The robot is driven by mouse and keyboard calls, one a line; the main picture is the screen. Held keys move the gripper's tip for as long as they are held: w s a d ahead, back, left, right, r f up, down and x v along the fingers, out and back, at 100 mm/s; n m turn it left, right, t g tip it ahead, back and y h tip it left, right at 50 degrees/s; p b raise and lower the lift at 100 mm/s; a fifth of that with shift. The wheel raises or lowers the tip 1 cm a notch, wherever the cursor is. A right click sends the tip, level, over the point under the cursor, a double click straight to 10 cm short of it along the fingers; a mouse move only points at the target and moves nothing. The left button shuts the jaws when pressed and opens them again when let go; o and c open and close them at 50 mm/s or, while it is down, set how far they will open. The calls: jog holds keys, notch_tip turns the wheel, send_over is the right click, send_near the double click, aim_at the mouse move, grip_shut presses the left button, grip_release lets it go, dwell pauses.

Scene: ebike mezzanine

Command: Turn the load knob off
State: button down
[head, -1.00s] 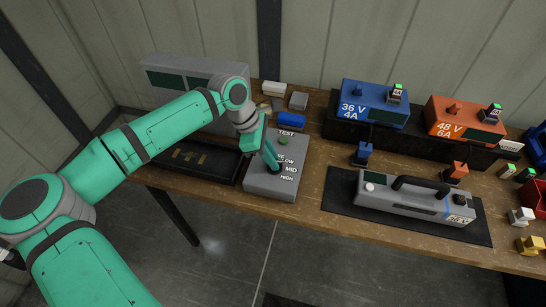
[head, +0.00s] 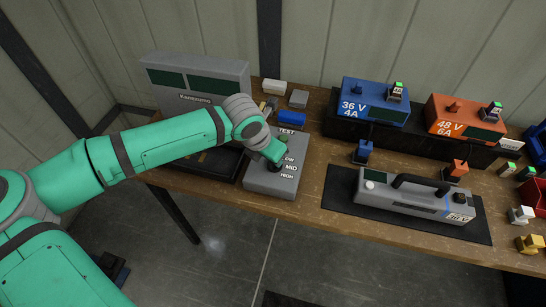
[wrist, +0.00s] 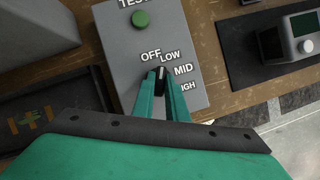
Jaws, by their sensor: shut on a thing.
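The load box (head: 262,180) is a grey box on the wooden bench, with a green TEST button (wrist: 141,18) and the labels OFF, LOW, MID and HIGH. The black load knob (wrist: 157,88) sits just below the OFF and LOW labels in the wrist view. A small white mark shows at its upper end, toward the gap between OFF and LOW; its exact setting is hard to tell. My gripper (wrist: 162,80) is shut on the knob, one teal finger on each side. In the head view my gripper (head: 274,160) hides most of the knob.
A grey twin-display instrument (head: 195,85) stands behind my arm, with a dark tray (head: 215,163) left of the load box. A grey battery pack (head: 415,197) with a black handle lies on a mat to the right. Blue (head: 375,100) and orange (head: 465,118) chargers stand behind it.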

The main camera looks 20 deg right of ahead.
jog(key=n+t+y, duration=0.1)
jog(key=n, duration=0.2)
jog(key=shift+s+d+n, duration=0.1)
jog(key=shift+s+n, duration=0.05)
jog(key=shift+n, duration=0.75)
jog(key=shift+y, duration=0.3)
jog(key=c, duration=1.8)
grip_release()
jog(key=shift+o, duration=0.2)
jog(key=shift+r, duration=0.4)
jog(key=v, duration=1)
jog(key=shift+s, duration=0.3)
